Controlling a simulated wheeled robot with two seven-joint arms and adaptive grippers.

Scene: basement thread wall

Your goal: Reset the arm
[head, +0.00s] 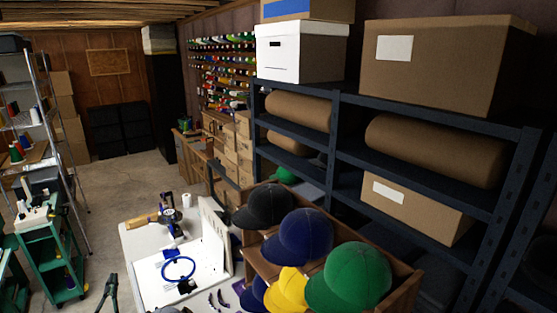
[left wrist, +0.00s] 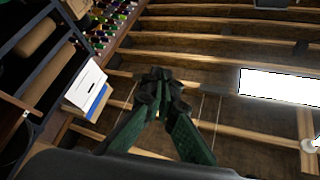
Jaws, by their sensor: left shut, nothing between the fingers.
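My left gripper (head: 111,275) is at the bottom left of the head view, dark and pointing up, over the floor between the green cart and the white table. In the left wrist view its fingers (left wrist: 158,76) come together at the tips, shut and empty. That camera looks up at the ceiling beams. My right gripper is in neither view.
A white table (head: 136,240) with a blue hoop (head: 179,269) stands right of the gripper. A green cart (head: 45,262) is at left. Dark shelving (head: 430,186) fills the right. Floor (head: 115,185) behind is clear.

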